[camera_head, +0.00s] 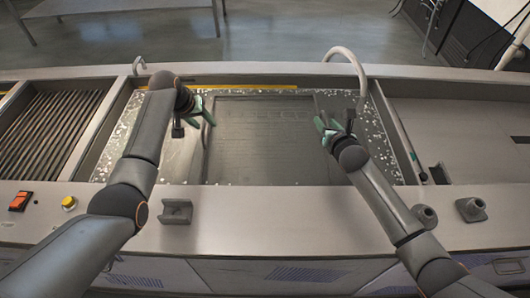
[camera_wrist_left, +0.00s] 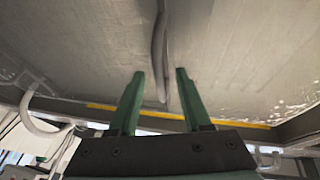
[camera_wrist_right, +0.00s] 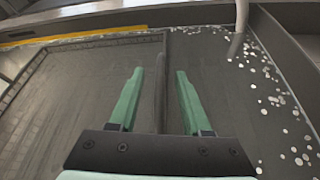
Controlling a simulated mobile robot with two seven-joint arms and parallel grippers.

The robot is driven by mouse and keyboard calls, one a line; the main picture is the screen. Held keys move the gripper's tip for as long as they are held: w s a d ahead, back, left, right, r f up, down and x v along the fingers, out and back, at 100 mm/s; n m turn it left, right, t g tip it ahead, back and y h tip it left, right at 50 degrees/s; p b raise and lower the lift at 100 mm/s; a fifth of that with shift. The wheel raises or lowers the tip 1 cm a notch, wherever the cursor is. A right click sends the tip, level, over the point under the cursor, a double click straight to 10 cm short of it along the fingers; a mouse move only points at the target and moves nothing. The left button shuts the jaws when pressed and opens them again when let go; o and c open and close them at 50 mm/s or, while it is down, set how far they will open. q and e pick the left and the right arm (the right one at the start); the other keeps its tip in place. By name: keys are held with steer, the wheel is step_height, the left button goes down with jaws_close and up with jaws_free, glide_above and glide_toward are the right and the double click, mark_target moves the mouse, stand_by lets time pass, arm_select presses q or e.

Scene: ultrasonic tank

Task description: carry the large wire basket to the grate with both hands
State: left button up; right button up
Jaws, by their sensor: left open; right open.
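The large wire basket (camera_head: 262,145) is a dark grey mesh rectangle sitting in the middle of the tank. My left gripper (camera_head: 206,113) is open at its left side, and my right gripper (camera_head: 322,125) is open at its right side. In the right wrist view, the basket's dark rim (camera_wrist_right: 160,85) runs between the parted fingers, with mesh to the left. In the left wrist view, a grey bar (camera_wrist_left: 160,50) shows between the open fingers. I cannot tell whether any finger touches the basket. The slatted grate (camera_head: 50,125) lies left of the tank.
White foam specks (camera_head: 352,105) float around the basket. A curved pipe (camera_head: 347,52) arches over the tank's back right. A divider separates tank and grate. Small grey blocks (camera_head: 175,211) and an orange switch (camera_head: 20,200) are on the front ledge. The right counter (camera_head: 465,130) is mostly clear.

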arm_select(q)
steer(key=shift+w+d+f, duration=0.1)
steer(key=shift+w+f, duration=0.05)
steer(key=shift+f, duration=0.35)
arm_select(e)
steer(key=shift+w+f, duration=0.2)
steer(key=shift+w, duration=0.3)
arm_select(q)
jaws_close()
arm_select(e)
jaws_close()
stand_by(0.5)
arm_select(q)
steer(key=shift+w+r, duration=0.1)
steer(key=shift+r, duration=0.2)
arm_select(e)
steer(key=shift+r, duration=0.3)
